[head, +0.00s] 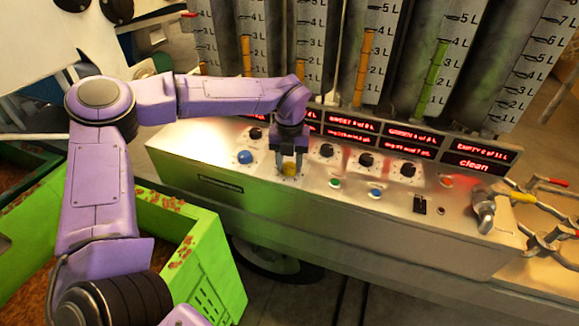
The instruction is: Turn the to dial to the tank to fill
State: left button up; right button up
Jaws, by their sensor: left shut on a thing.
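A metal console (420,225) carries a row of black knobs, with coloured knobs and buttons in front of them. A round yellow knob (289,169) sits on a pale plate in the front row, right of a blue knob (245,157). My left gripper (289,167) points down from above, shut on the yellow knob, with a finger on either side. Its fingers partly cover the knob, and any label there is too small to read. I cannot tell from lettering which knob is the to dial. My right gripper is not in view.
Several tanks with litre scales (368,60) stand behind the console. Red-lit displays (475,163) line its back edge; the rightmost reads EMPTY and clean. Black knobs (326,150) stand close to my gripper. A metal spout (484,211) and pipes are at right, a green crate (200,250) at lower left.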

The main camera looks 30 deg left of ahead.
aim_at(290, 166)
pick_arm(q)
jog(key=n+b, duration=0.4)
jog(key=n, duration=0.2)
jog(key=shift+f+b, duration=0.15)
jog(key=shift+b, duration=0.2)
jog(key=n+b, duration=0.2)
jog(key=n, duration=0.1)
jog(key=shift+r+n+b, duration=0.2)
jog(key=shift+n+b, duration=0.55)
jog(key=shift+n, duration=0.15)
jog(key=o, duration=1.1)
jog(key=shift+c, duration=0.2)
notch_tip(290, 166, up, 11)
jog(key=shift+f, duration=0.2)
